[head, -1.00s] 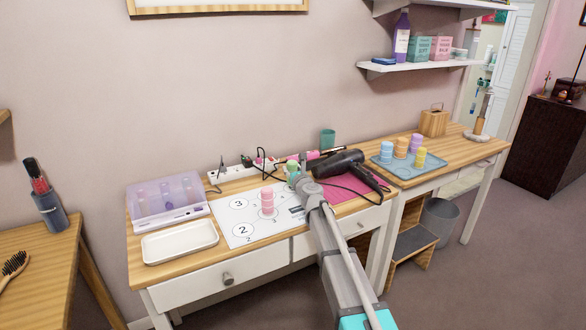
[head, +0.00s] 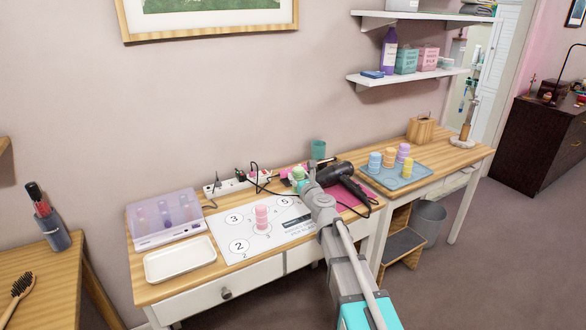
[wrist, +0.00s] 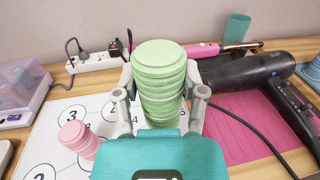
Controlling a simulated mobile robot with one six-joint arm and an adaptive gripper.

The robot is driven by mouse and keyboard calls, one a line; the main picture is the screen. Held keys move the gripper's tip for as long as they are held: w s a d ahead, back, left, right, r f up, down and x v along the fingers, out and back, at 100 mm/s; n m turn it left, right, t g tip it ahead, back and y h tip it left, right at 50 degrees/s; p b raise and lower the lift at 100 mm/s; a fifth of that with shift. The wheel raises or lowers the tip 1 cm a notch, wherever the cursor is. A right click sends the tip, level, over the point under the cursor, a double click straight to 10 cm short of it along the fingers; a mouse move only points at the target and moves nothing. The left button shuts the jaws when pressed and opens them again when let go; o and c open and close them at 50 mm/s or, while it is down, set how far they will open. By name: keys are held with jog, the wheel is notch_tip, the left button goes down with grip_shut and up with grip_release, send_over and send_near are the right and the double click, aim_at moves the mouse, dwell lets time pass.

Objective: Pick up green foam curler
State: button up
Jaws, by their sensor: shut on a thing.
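The green foam curler (wrist: 158,82) is a ribbed light-green cylinder. It stands upright between the two fingers of my gripper (wrist: 160,105) in the wrist view, and the fingers are shut on it from both sides. In the head view the curler (head: 299,174) shows at the end of my arm, over the right part of the numbered mat (head: 215,240). My arm hides its lower part, so I cannot tell how far it is above the mat.
A pink curler (head: 262,218) stands on the mat. A white tray (head: 180,260) and a purple-lidded case (head: 163,216) are at left. A black hair dryer (head: 336,173) lies on a pink mat (wrist: 240,132) at right. A blue tray (head: 398,184) holds several curlers.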

aim_at(301, 175)
jog(key=shift+s+d+r+p, duration=0.2)
jog(key=shift+s+d+r, duration=0.15)
jog(key=shift+s, duration=0.25)
jog(key=shift+s+d+r+p, duration=0.25)
jog(key=shift+s+d, duration=0.1)
jog(key=shift+s, duration=0.25)
jog(key=shift+r, duration=0.1)
notch_tip(301, 175, up, 13)
jog(key=p, duration=1.3)
